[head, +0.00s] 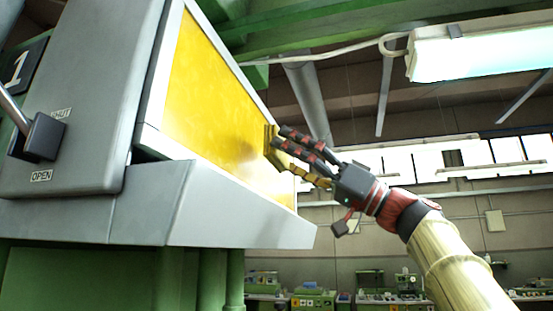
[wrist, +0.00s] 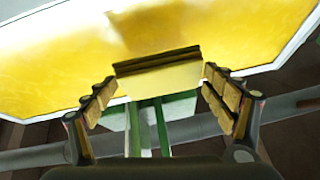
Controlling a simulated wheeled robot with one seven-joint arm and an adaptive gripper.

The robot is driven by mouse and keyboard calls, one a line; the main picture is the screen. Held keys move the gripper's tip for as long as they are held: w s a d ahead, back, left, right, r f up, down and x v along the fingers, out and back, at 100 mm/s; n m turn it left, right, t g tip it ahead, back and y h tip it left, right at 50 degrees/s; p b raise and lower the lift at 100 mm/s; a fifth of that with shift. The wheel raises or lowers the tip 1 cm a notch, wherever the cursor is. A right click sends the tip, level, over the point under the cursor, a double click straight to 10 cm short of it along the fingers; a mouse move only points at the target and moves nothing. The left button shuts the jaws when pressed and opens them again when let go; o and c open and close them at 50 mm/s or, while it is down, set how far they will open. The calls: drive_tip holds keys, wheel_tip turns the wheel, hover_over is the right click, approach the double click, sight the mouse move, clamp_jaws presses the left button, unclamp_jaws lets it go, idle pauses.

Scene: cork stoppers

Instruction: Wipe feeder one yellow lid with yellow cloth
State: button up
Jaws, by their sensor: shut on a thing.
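Feeder one's yellow lid (head: 212,95) is a sloping, glossy panel in a pale grey frame, left of centre in the head view. It fills the top of the wrist view (wrist: 60,75), with a duller patch near its middle. The yellow cloth (wrist: 160,78) looks like a flat, folded piece with a dark upper edge. In the head view the cloth (head: 269,143) is at the lid's right part and appears to touch it. My gripper (head: 285,152) is shut on the cloth, its fingers on either side in the wrist view (wrist: 160,88). The cloth's contact side is hidden.
A lit lamp (head: 480,55) and green beams hang above. Green machines (head: 313,299) stand far behind.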

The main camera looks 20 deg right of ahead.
drive_tip(key=shift+s+d, duration=0.45)
drive_tip(key=shift+d, duration=0.15)
drive_tip(key=shift+s+d+b, duration=0.15)
drive_tip(key=shift+s+d, duration=0.3)
drive_tip(key=shift+d, duration=0.15)
drive_tip(key=shift+s+d+b, duration=0.15)
drive_tip(key=shift+s+d, duration=0.25)
drive_tip(key=shift+d, duration=0.2)
